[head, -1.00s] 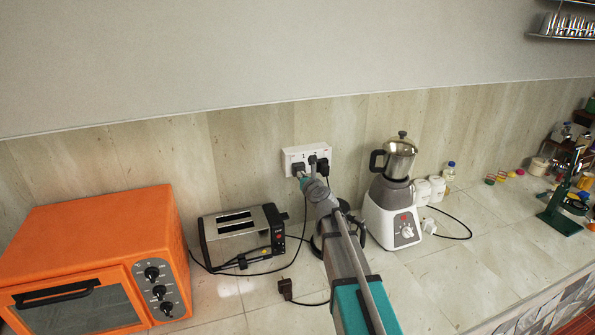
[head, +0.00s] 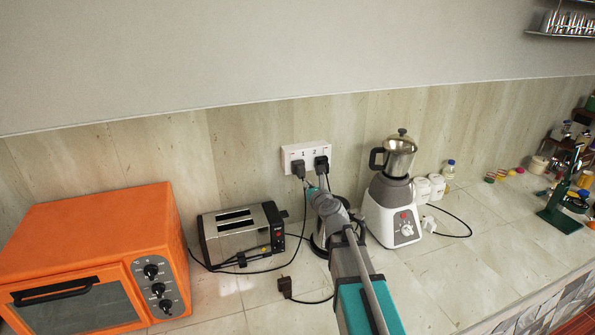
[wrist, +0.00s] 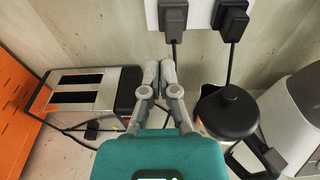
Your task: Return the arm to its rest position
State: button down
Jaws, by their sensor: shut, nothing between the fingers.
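My gripper (wrist: 159,72) is shut and empty in the wrist view, its grey fingertips together. It points at the wall below the sockets, between the toaster and a dark-lidded kettle. In the head view my arm reaches in from the bottom edge, and its end is near the wall, a little below the white socket plate (head: 293,150). Two dark plugs, a left one (head: 298,170) and a right one (head: 321,164), sit in the plate. My arm partly hides the kettle (head: 318,240) in the head view; its lid (wrist: 228,112) shows in the wrist view.
An orange oven (head: 95,240) and a toaster (head: 240,235) stand left of my arm. A blender (head: 392,205) stands close on its right. A loose plug (head: 285,287) lies on the counter with its cord. Cords run around the toaster. Open counter (head: 450,270) lies at the front right.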

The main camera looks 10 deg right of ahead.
jog(key=s+a+f+n+g+y, duration=0.1)
jog(key=s+a+f+n+g, duration=0.25)
jog(key=s+f+n, duration=0.45)
jog(key=s+a+f+n+g+y, duration=0.15)
jog(key=s+f+n+g, duration=0.3)
jog(key=n, duration=0.75)
jog(key=s+d+f+n+g+h, duration=0.2)
jog(key=s+n+g, duration=0.2)
jog(key=s+n, duration=0.3)
jog(key=s+d+f+n+g+h+b, duration=0.1)
jog(key=s+d+f+n+g+h, duration=0.2)
jog(key=s+n, duration=0.3)
jog(key=shift+s+f+n+g+h+b, duration=0.2)
jog(key=shift+s+n+g+h+b, duration=0.15)
jog(key=shift+s+g, duration=0.4)
jog(key=shift+s, duration=0.15)
